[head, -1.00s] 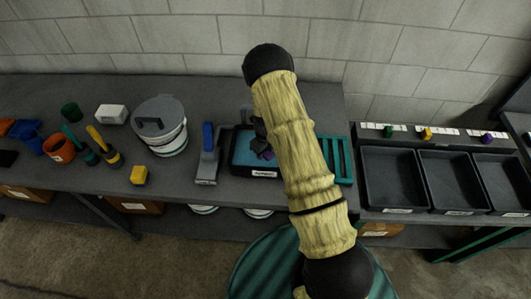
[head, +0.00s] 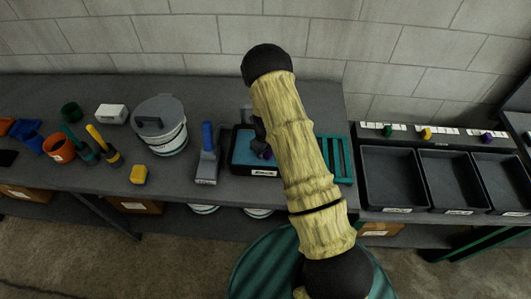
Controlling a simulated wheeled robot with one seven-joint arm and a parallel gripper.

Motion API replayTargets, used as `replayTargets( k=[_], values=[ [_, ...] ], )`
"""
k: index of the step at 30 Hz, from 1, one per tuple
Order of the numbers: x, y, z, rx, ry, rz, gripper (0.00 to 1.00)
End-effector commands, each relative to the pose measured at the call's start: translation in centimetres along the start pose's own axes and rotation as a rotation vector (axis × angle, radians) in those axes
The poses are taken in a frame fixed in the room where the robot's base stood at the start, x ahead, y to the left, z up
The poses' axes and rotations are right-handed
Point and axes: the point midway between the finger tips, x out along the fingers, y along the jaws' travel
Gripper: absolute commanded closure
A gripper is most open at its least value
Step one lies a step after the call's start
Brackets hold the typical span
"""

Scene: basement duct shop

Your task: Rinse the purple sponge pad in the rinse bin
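The rinse bin (head: 241,150) is a black tray with blue water and a white label on its front, on the grey bench. A small bit of purple (head: 267,153), likely the purple sponge pad, shows in the bin beside my arm. My gripper (head: 260,140) is a dark shape over the bin at the purple bit. My yellow arm hides the bin's right part and most of the gripper, so I cannot see the fingers or whether they hold the pad.
A blue-handled tool (head: 207,155) lies just left of the bin, with a lidded white bucket (head: 160,125) beyond it. A green slatted rack (head: 340,160) is right of my arm. Black trays (head: 392,207) stand further right. A yellow block (head: 139,175) sits at the left front.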

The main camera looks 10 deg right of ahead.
Motion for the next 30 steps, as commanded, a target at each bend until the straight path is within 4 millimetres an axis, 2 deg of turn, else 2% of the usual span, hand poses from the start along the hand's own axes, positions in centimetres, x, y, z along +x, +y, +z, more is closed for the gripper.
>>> replayTargets(
  k=[16,30],
  values=[
    [0.0,0.2,-0.1,0.001,0.003,0.005,0.77],
    [-3.2,0.1,0.0,0.001,0.000,0.002,0.77]
  ],
)
